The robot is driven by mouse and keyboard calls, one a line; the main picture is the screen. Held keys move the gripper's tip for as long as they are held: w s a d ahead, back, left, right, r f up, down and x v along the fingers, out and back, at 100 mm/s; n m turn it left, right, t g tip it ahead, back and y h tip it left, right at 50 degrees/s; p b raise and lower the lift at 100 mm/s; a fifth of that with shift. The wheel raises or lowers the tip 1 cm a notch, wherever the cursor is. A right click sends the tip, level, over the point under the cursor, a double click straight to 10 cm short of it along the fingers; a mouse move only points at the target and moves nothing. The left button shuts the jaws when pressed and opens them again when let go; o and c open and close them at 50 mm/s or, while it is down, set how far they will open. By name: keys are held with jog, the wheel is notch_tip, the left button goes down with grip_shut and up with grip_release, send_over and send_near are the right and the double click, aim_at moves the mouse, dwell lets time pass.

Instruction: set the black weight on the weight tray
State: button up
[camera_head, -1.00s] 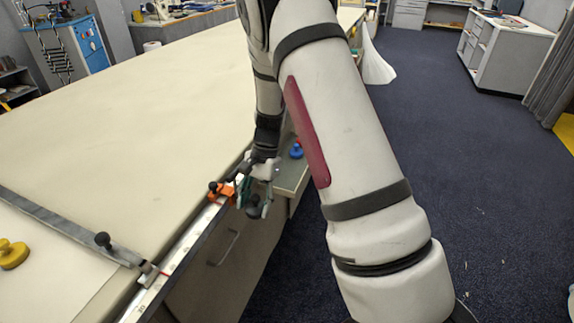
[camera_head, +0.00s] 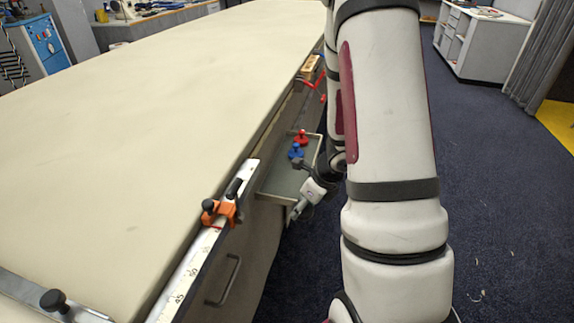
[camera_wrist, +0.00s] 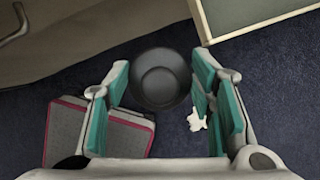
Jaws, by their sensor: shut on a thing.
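The black weight (camera_wrist: 160,78) is a dark round piece between the green pads of my gripper (camera_wrist: 160,92) in the wrist view. The gripper is shut on it, with floor visible around and below. In the head view my gripper (camera_head: 300,207) hangs just off the near right edge of the weight tray; I cannot make out the weight there. The weight tray (camera_head: 281,180) is a shallow grey tray with a pale rim at the table's side. Its corner shows at upper right in the wrist view (camera_wrist: 248,17). A blue weight (camera_head: 296,152) and a red weight (camera_head: 302,138) stand on it.
A ruled rail (camera_head: 196,262) with an orange clamp (camera_head: 219,211) runs along the table edge. A drawer handle (camera_head: 228,280) juts from the side below. The front part of the tray is bare. The long table top (camera_head: 130,140) is mostly clear.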

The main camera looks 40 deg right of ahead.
jog(key=shift+w+d, duration=0.1)
jog(key=shift+d, duration=0.1)
jog(key=p, duration=0.3)
send_over(279, 188)
jog(key=s, duration=0.1)
jog(key=shift+s+d+f, duration=0.1)
jog(key=shift+f, duration=0.75)
jog(key=shift+s+f+b, duration=0.1)
jog(key=shift+f+b, duration=0.25)
jog(key=shift+f, duration=1.35)
jog(key=shift+f, duration=0.1)
jog(key=o, duration=1.3)
